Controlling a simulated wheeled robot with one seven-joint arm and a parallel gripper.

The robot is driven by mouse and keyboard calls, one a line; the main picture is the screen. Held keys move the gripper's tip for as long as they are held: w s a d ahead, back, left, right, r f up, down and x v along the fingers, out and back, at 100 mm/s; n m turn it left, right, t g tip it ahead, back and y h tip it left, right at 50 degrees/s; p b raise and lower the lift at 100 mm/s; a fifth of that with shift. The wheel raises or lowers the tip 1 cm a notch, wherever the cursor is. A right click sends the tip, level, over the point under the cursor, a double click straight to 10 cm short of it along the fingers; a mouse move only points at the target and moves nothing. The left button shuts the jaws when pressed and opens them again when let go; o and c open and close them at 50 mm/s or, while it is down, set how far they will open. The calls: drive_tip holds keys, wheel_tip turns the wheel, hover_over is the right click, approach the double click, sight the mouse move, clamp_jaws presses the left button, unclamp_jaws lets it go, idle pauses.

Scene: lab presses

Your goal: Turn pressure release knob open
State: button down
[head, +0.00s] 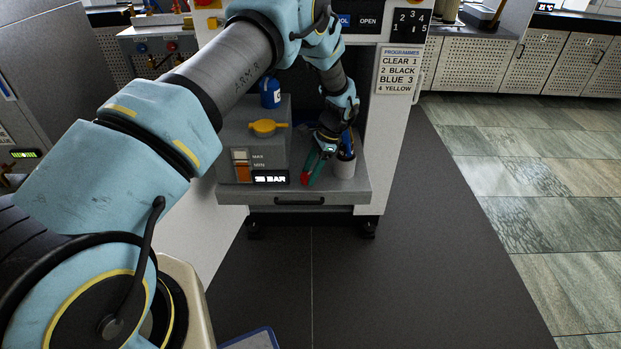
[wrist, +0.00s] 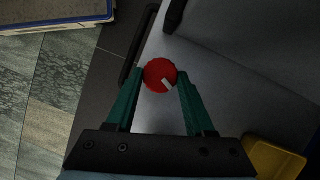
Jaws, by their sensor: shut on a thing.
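A round red knob (wrist: 160,74) with a white pointer mark sits between my green fingertips in the wrist view. The pointer mark is toward its lower right. In the head view the red knob (head: 305,179) shows at the front of the grey shelf, right of the pressure display. My gripper (wrist: 160,80) is shut on the red knob, one finger on each side. In the head view my gripper (head: 308,174) points down at the shelf front. The display (head: 271,179) ends in "BAR"; its digits are hard to read.
A grey box with a yellow handle (head: 264,128) stands left of my gripper on the shelf (head: 345,187). A blue bottle (head: 270,95) stands behind the handle. The floor in front is clear.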

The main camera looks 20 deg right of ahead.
drive_tip(key=n+g+b, duration=0.1)
drive_tip(key=n, duration=0.1)
drive_tip(key=n+g+b, duration=0.1)
drive_tip(key=n, duration=0.2)
drive_tip(key=shift+w, duration=0.2)
drive_tip(key=shift+n, duration=0.3)
drive_tip(key=shift+c, duration=1.4)
unclamp_jaws()
drive_tip(key=b+v, duration=0.1)
drive_tip(key=v, duration=0.9)
drive_tip(key=shift+w+r, duration=0.15)
drive_tip(key=shift+r, duration=0.25)
